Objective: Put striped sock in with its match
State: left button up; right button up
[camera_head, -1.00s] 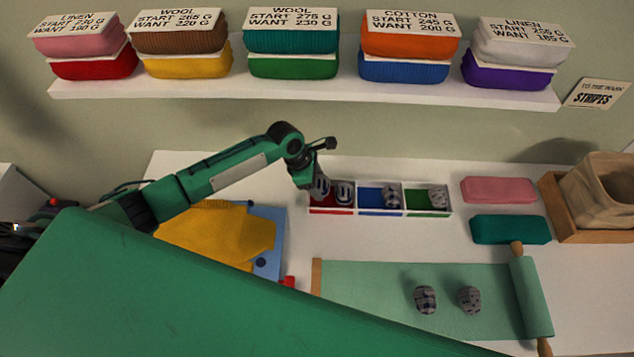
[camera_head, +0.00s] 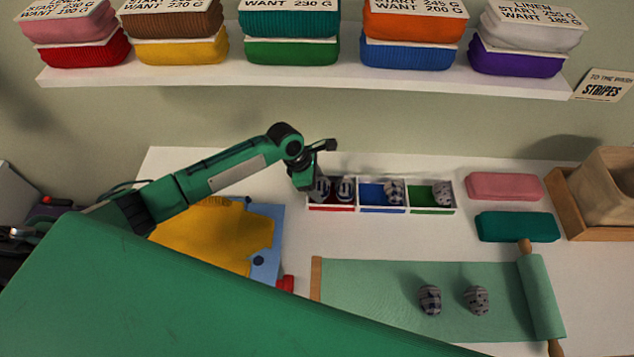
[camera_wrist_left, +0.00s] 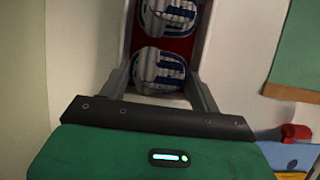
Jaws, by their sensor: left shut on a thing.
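A rolled grey-and-white sock with blue bands (camera_head: 320,189) is at the left end of the divided tray (camera_head: 332,208), at its red compartment. A like sock (camera_head: 346,189) sits beside it there. My left gripper (camera_head: 308,184) reaches down over that end. In the left wrist view its fingers (camera_wrist_left: 160,88) are shut on the nearer sock (camera_wrist_left: 158,68), with the other sock (camera_wrist_left: 172,14) just beyond, over the red floor. I cannot tell whether the held sock touches the floor. My right gripper is not in view.
The blue compartment (camera_head: 370,194) and green compartment (camera_head: 421,195) each hold one patterned sock. Two more rolled socks (camera_head: 430,299) (camera_head: 477,300) lie on the green mat (camera_head: 380,285). Pink (camera_head: 504,186) and teal (camera_head: 517,226) folded cloths lie right. A shelf (camera_head: 300,84) runs above.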

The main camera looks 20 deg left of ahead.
pick_arm(q)
jog(key=shift+f, duration=0.25)
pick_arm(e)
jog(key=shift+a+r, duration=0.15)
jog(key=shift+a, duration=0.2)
pick_arm(q)
jog(key=o, duration=0.8)
jog(key=shift+c, duration=1.1)
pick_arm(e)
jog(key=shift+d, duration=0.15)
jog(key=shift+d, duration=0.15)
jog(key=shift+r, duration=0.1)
